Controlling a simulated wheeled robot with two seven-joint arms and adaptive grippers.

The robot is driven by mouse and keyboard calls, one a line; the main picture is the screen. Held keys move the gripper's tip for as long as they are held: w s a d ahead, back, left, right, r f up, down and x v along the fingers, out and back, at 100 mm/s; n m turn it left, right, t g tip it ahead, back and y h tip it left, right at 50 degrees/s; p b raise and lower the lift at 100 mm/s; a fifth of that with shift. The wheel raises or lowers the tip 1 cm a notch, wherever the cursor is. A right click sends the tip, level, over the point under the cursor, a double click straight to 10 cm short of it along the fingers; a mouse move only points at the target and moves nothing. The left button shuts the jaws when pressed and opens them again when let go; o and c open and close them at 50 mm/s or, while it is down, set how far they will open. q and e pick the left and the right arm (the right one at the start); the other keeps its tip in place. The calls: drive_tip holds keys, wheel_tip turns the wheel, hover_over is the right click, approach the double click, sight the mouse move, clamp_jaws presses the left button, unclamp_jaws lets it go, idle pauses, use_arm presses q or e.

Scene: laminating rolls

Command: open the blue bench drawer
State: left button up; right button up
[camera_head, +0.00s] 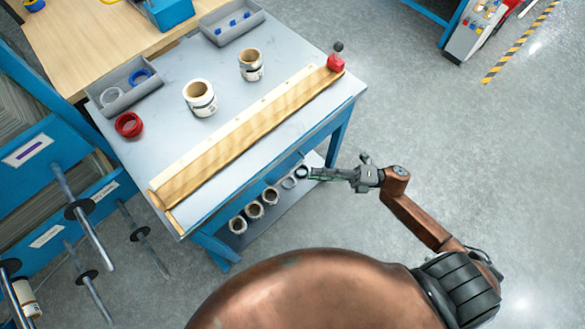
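The blue bench (225,95) has a grey top and blue legs and stands left of centre. Its blue front edge (265,165) runs diagonally below the top. I cannot make out a separate drawer front or handle from this steep angle. My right gripper (314,173) is in front of the bench, with its fingers pointing left toward the front edge and the lower shelf. The fingers look close together, but the gap between them is too small to judge. I see nothing clearly held. My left gripper is not in view.
A long wooden strip (240,130) lies along the bench top, with rolls (200,97), a red ring (129,125) and grey trays (124,86). Several rolls stand on the lower shelf (255,232). A blue rack with rods (95,240) stands left. Grey floor (450,150) is clear at right.

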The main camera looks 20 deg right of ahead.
drive_tip(key=x, duration=0.7)
drive_tip(key=shift+p, duration=0.4)
drive_tip(key=shift+w+a, duration=0.15)
drive_tip(key=shift+c, duration=0.6)
clamp_jaws()
